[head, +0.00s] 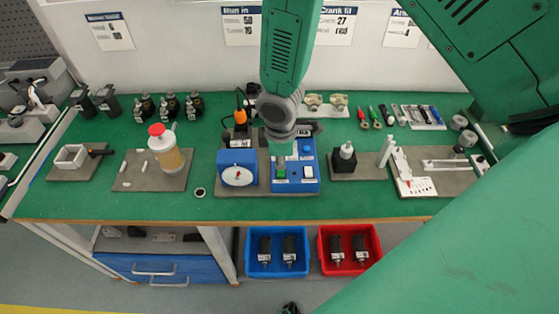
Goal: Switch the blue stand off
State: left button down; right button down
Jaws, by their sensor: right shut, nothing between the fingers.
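The blue stand sits on a grey mat (225,192) near the middle of the green bench. Its blue box (238,158) with a white dial (238,176) is on the left. Its blue panel (296,187) on the right carries a green switch (281,172) and a white switch (308,173). My right gripper (280,134) points down over the back of the panel, shut and empty. It hides part of the panel's back; I cannot tell whether it touches. My left gripper is not in view.
A bottle with a red cap (157,131) stands to the left and a black block with a white knob (345,159) to the right. Blue (250,273) and red (326,268) bins sit below the bench. The bench front is mostly clear.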

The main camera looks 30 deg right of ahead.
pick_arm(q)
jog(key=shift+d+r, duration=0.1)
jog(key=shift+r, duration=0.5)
pick_arm(e)
notch_tip(320, 180, up, 11)
jog(key=w, duration=0.1)
jog(key=shift+d, duration=0.35)
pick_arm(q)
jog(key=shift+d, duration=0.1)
pick_arm(e)
jog(key=shift+d, duration=0.1)
